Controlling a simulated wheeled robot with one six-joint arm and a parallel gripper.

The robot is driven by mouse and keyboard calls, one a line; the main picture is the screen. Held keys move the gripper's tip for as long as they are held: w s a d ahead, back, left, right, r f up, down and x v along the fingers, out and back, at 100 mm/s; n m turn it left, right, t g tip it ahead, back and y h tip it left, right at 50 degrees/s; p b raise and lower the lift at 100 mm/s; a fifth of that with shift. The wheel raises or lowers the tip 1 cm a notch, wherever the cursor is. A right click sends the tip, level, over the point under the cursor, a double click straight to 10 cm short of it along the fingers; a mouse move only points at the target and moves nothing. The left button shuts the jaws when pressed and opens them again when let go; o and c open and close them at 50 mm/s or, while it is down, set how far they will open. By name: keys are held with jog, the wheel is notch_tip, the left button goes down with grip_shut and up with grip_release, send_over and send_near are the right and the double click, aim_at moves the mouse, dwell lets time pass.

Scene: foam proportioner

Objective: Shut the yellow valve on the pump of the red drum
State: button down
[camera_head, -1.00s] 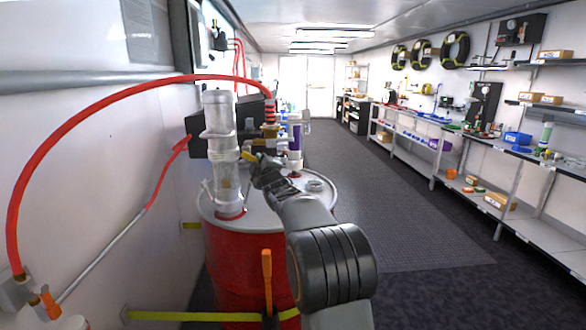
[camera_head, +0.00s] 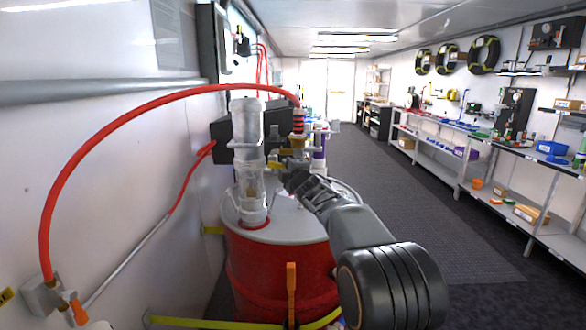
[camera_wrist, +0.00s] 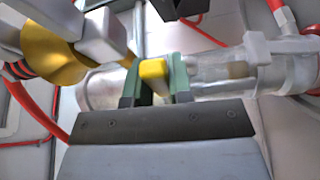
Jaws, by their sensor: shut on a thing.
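The red drum (camera_head: 275,275) stands by the left wall with a pale lid. Its pump, a clear upright cylinder (camera_head: 247,160), rises from the lid beside a dark box (camera_head: 225,135). The yellow valve handle (camera_head: 275,165) shows just right of the cylinder, at the tip of my gripper (camera_head: 290,172). In the wrist view the yellow handle (camera_wrist: 153,72) sits between the two green-grey fingers of my gripper (camera_wrist: 157,85), which is shut on it. The clear cylinder (camera_wrist: 215,75) lies behind the fingers. My arm partly hides the drum's right side and lid.
A red hose (camera_head: 120,120) arches from the left wall to the pump top. A yellow strap (camera_head: 200,322) and an orange handle (camera_head: 291,290) are at the drum's front. Shelves (camera_head: 510,170) line the right wall. The dark floor (camera_head: 400,190) between is clear.

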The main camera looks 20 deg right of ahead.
jog(key=shift+a+f, duration=0.1)
jog(key=shift+f, duration=0.2)
jog(key=c, duration=1.4)
grip_release()
jog(key=shift+o, duration=0.5)
jog(key=shift+s+r, duration=0.1)
jog(key=shift+r, duration=0.1)
jog(key=s+d+b, duration=0.1)
jog(key=s+b, duration=0.1)
jog(key=s, duration=1.1)
jog(key=shift+s+d+f, duration=0.15)
jog(key=shift+s+f, duration=0.15)
jog(key=shift+s, duration=0.05)
jog(key=shift+c, duration=0.5)
